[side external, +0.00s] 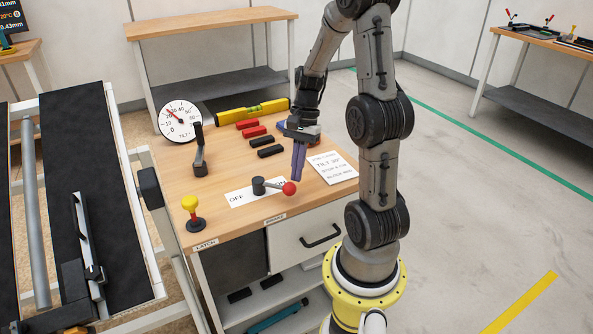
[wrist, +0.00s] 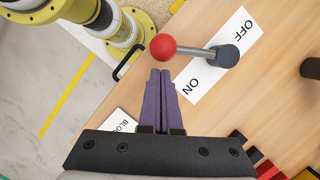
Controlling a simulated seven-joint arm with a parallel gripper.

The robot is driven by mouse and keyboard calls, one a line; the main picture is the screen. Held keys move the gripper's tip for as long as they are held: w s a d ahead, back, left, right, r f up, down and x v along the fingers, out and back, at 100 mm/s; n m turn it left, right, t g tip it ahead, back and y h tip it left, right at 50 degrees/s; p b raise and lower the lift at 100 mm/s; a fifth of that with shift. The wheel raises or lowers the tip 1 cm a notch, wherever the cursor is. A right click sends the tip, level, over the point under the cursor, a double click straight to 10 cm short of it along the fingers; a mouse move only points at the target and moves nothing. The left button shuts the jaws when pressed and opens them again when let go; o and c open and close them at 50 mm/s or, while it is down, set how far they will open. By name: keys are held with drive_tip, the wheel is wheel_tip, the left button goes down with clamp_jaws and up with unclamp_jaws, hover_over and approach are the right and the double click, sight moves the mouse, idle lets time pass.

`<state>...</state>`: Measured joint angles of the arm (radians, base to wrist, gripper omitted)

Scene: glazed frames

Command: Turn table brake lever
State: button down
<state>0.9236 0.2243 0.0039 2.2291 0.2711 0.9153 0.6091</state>
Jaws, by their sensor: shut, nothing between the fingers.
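The brake lever (side external: 273,187) has a dark grey hub and a metal arm ending in a red ball knob (side external: 289,188). It stands on a white OFF/ON label (side external: 238,198) near the front edge of the table (side external: 222,219). In the side view its arm points right, over the ON end. The wrist view shows the lever hub (wrist: 228,56) at upper right and the red knob (wrist: 163,47) just beyond my fingertips. My gripper (side external: 298,178) has purple fingers, shut and empty, pointing down behind the knob. The fingertips (wrist: 160,72) look close to the knob; contact cannot be told.
A yellow-knobbed latch (side external: 192,212) stands at the front left, and a dark crank (side external: 199,152) behind it. A round tilt gauge (side external: 179,121), red and black blocks (side external: 255,132) and a yellow level (side external: 252,110) are at the back. A note card (side external: 332,168) lies right of my gripper.

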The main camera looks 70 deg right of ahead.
drive_tip(key=shift+a, duration=0.25)
idle(0.3)
drive_tip(key=shift+a+m, duration=0.25)
drive_tip(key=shift+m, duration=0.15)
